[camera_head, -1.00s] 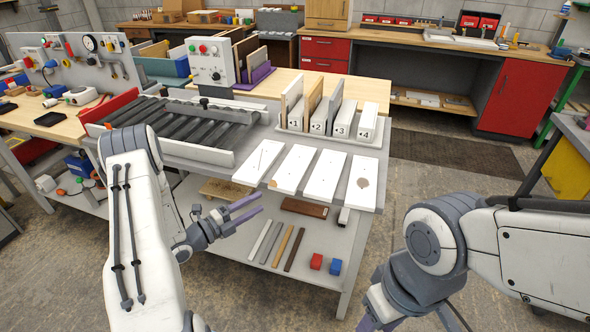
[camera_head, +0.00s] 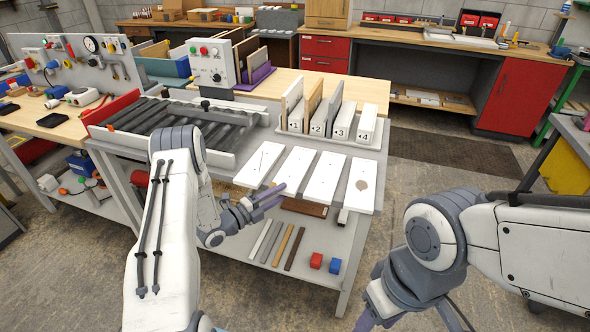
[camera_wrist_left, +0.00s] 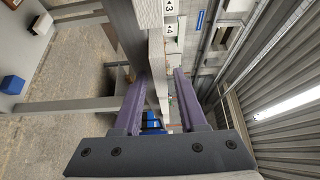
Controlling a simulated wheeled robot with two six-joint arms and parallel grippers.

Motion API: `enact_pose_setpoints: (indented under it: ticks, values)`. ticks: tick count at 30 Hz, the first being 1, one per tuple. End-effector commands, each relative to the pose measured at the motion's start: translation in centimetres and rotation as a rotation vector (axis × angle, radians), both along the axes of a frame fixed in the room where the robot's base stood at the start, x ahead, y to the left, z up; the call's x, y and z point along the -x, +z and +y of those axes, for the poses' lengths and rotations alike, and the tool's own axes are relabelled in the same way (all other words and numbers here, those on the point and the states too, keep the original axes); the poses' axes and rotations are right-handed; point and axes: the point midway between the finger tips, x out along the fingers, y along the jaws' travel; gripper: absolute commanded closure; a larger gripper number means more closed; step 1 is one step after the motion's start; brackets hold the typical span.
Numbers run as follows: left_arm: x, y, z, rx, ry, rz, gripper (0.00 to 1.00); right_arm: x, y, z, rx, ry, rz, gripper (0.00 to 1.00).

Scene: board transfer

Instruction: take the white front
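Four white fronts lie side by side on the grey table (camera_head: 215,158). The leftmost (camera_head: 260,163) has a thin dark line, the second (camera_head: 293,171) a brown near corner, the third (camera_head: 324,178) looks plain, and the fourth (camera_head: 361,188) has a brown spot. My left gripper (camera_head: 283,194) is open and empty at the table's front edge, by the near end of the second front. In the left wrist view its purple fingers (camera_wrist_left: 160,76) stand apart, with a pale board edge (camera_wrist_left: 157,65) seen between them. My right gripper is low at the picture's bottom, partly cut off.
A rack (camera_head: 330,138) with numbered slots and upright boards stands behind the fronts. A roller conveyor (camera_head: 165,120) is to the left. The shelf below holds several strips, a red block (camera_head: 316,261) and a blue block (camera_head: 335,266).

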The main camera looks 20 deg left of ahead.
Motion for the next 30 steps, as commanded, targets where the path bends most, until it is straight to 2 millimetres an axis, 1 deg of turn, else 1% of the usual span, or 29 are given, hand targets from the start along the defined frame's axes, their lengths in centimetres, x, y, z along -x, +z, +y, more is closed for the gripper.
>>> enact_pose_setpoints:
  ticks: [1,2,3,13,17,20,22,25,26,30]
  values:
    - [0.0,0.0,0.0,0.0,0.0,0.0,0.83,0.0,0.0,0.0,0.0,0.0,0.0,0.5]
    - [0.0,0.0,0.0,0.0,0.0,0.0,0.95,0.0,0.0,0.0,0.0,0.0,0.0,0.5]
    - [0.0,0.0,0.0,0.0,0.0,0.0,1.0,0.0,0.0,0.0,0.0,0.0,0.0,0.5]
    - [0.0,0.1,0.1,0.0,0.0,-0.002,1.0,0.0,0.0,0.0,0.0,0.0,0.0,0.5]
    - [0.0,0.6,0.1,0.0,0.0,-0.002,1.0,0.0,-0.1,0.0,0.0,0.0,0.0,0.5]
    - [0.0,1.5,0.1,-0.001,0.0,-0.004,1.0,0.0,-0.3,0.0,0.0,0.0,0.0,0.5]
    - [0.0,2.4,0.1,-0.001,0.0,-0.006,1.0,0.0,-0.5,0.0,0.0,0.0,0.0,0.5]
    - [0.0,4.5,0.1,-0.003,0.0,-0.009,1.0,0.0,-0.9,0.0,0.0,0.0,0.0,0.5]
    - [0.8,4.7,-0.2,0.001,0.001,-0.002,1.0,0.0,-1.0,0.0,0.0,0.0,0.0,0.5]
    - [4.0,6.6,-1.2,0.002,0.002,-0.001,1.0,0.0,-1.5,0.0,0.0,0.0,0.0,0.5]
